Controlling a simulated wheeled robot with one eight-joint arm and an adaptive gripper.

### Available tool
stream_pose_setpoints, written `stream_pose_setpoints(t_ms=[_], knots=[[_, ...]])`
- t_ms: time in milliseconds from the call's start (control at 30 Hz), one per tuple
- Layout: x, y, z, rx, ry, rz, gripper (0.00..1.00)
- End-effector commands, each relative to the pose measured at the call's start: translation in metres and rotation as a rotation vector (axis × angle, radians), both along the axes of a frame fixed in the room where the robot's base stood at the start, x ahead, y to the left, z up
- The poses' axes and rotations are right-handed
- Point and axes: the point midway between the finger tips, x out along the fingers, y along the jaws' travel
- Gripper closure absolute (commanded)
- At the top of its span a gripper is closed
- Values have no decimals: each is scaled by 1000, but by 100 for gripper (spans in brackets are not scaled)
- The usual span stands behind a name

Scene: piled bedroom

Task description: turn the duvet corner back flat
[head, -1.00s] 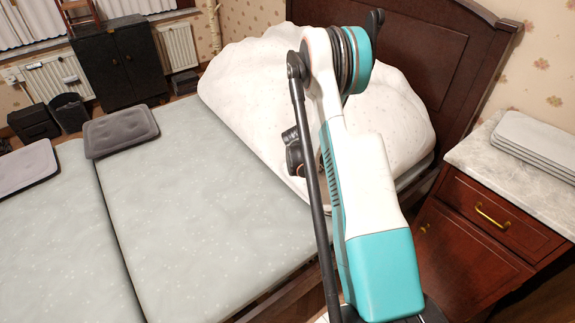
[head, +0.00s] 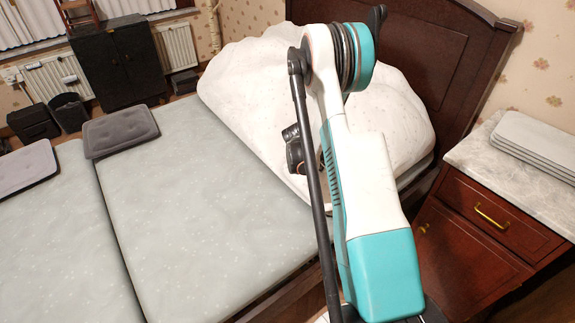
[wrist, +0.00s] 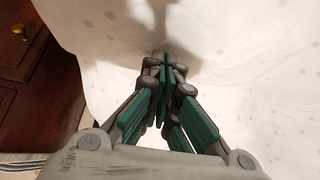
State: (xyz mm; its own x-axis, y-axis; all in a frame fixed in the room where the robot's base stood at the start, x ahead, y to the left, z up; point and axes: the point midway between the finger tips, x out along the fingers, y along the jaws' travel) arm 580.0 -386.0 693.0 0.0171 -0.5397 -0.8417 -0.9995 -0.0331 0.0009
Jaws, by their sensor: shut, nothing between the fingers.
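The white dotted duvet (head: 240,85) is bunched at the headboard end of the bed, and my arm covers part of it in the head view. In the wrist view the duvet (wrist: 250,60) fills most of the picture, with its curved edge at the left. My gripper (wrist: 163,62) is shut and empty, its fingertips over the white cloth, with a shadow beside them. I cannot tell whether the tips touch the cloth. In the head view the gripper is hidden behind my arm. I cannot make out which part is the turned corner.
The pale green mattress (head: 190,200) is bare at left and front. Grey cushions (head: 120,131) lie on it. A dark wooden headboard (head: 440,60) stands behind. A nightstand (head: 490,215) with a marble top and folded grey cloth (head: 535,140) stands close on the right.

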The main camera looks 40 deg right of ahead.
Motion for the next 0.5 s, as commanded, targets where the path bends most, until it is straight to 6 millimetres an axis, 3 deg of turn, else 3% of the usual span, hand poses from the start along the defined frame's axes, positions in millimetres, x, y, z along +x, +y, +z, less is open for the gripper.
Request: stream_pose_setpoints(t_ms=[500], knots=[[0, 0, 49, 0, 0, 1, 100]])
